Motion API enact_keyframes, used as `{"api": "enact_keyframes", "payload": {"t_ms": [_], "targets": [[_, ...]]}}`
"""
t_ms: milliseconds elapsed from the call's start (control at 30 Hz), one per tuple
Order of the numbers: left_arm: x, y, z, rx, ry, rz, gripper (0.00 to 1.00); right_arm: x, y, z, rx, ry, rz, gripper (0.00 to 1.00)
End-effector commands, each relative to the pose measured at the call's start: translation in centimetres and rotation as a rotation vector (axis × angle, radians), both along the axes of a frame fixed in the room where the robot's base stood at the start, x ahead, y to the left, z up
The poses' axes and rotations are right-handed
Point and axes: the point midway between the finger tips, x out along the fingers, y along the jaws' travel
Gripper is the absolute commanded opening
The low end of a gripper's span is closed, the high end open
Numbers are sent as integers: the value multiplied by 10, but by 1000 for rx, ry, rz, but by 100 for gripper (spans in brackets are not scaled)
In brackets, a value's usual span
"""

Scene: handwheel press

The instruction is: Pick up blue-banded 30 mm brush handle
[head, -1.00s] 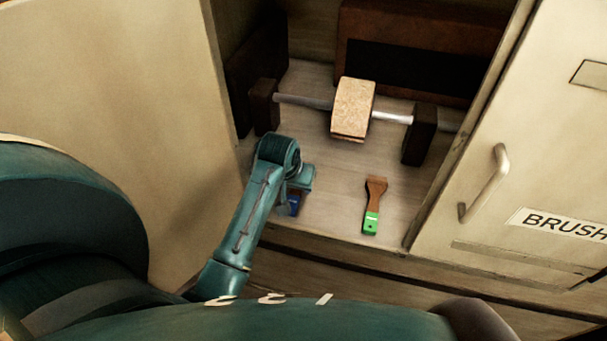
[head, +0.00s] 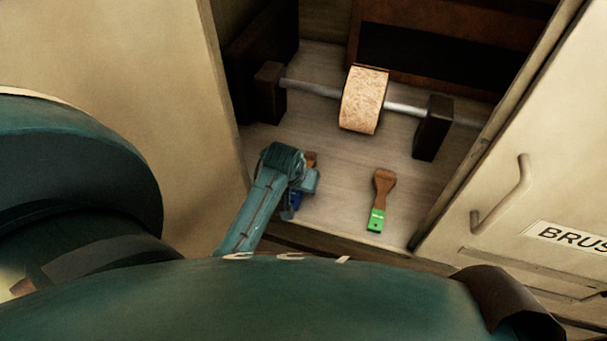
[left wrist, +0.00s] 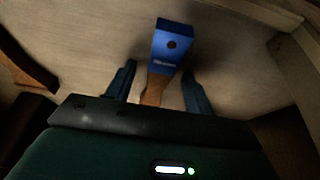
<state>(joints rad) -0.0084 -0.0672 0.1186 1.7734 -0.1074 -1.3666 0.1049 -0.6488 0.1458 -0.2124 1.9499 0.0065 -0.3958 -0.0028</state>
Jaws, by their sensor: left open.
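The blue-banded brush handle lies on the cabinet floor, mostly hidden by my left arm in the head view; part of its brown wood (head: 311,159) and a bit of blue show. In the left wrist view its blue band (left wrist: 172,46) with a dark hole is clear, and the brown shaft runs back between my fingers. My left gripper (left wrist: 158,84) is open, one finger on each side of the handle, with visible gaps. In the head view the left gripper (head: 298,193) is over the handle. My right gripper is not in view.
A green-banded brush handle (head: 380,200) lies to the right. Behind, a cork-like roller (head: 363,98) sits on a metal rod between dark supports (head: 432,128). A door with a handle (head: 503,194) stands at right. The floor between the handles is clear.

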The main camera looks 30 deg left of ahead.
Motion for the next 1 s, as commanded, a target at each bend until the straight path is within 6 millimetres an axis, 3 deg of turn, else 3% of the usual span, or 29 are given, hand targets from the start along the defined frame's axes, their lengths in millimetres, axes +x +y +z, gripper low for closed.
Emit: {"api": "enact_keyframes", "payload": {"t_ms": [233, 800, 1000], "targets": [[0, 0, -3, 0, 1, -1, 53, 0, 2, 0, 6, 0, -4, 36], [0, 0, -2, 0, 0, -1, 6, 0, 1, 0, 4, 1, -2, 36], [0, 0, -2, 0, 0, 0, 4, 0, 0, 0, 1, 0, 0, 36]]}}
